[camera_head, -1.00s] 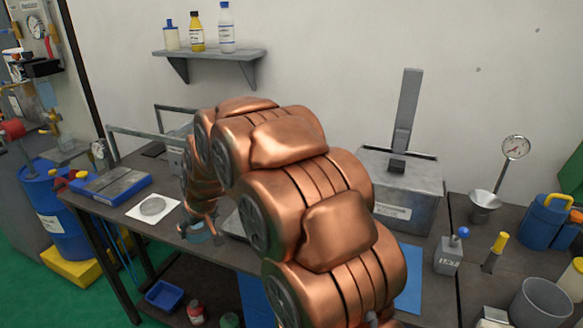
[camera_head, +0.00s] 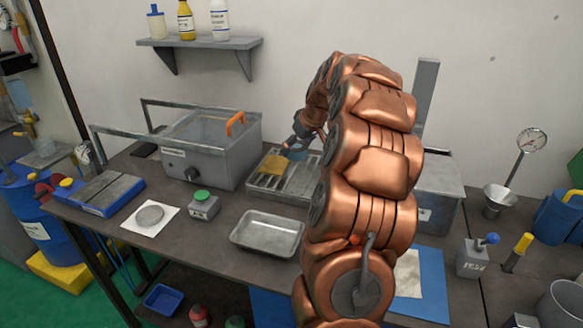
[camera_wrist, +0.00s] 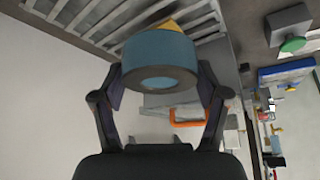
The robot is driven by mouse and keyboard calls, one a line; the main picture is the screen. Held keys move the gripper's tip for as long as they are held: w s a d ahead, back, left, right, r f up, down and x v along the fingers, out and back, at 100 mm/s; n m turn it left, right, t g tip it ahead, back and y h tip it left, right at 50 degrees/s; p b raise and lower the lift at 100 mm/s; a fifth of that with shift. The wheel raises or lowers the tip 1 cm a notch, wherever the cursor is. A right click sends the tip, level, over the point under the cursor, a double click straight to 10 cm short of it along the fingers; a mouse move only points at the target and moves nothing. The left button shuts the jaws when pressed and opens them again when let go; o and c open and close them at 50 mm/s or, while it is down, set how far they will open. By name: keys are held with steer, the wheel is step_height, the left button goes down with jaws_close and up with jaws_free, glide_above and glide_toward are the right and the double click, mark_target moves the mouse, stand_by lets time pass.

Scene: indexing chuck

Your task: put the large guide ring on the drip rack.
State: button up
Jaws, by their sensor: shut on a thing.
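My gripper (camera_wrist: 158,92) is shut on a teal-blue ring, the large guide ring (camera_wrist: 160,62), with one finger on each side of it. In the head view, the ring (camera_head: 298,154) shows partly at the tip of my gripper (camera_head: 300,146), above the far part of the drip rack. The drip rack (camera_head: 291,189) is a grey slatted tray on the bench; its slats (camera_wrist: 85,20) also show behind the ring in the wrist view. A brass-yellow piece (camera_head: 271,165) is at the rack's left side, close to the held ring. I cannot tell whether the ring touches the rack.
A grey tank (camera_head: 222,160) with an orange handle (camera_head: 236,123) stands left of the rack. A green-button box (camera_head: 203,205) and an empty metal tray (camera_head: 266,236) are in front. My arm hides the rack's right side and part of the grey box (camera_head: 440,190).

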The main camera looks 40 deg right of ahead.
steer(key=shift+s+d+f, duration=0.1)
steer(key=shift+s+d, duration=0.1)
steer(key=shift+d, duration=0.2)
steer(key=p, duration=0.2)
glide_above(295, 179)
steer(key=s, duration=0.2)
step_height(295, 179, down, 5)
steer(key=shift+w+d, duration=0.1)
steer(key=shift+d, duration=0.05)
steer(key=shift+f+p, duration=0.6)
steer(key=shift+f, duration=1.6)
steer(key=shift+f, duration=0.15)
steer(key=o, duration=1.8)
steer(key=b+v, duration=0.4)
steer(key=v, duration=0.8)
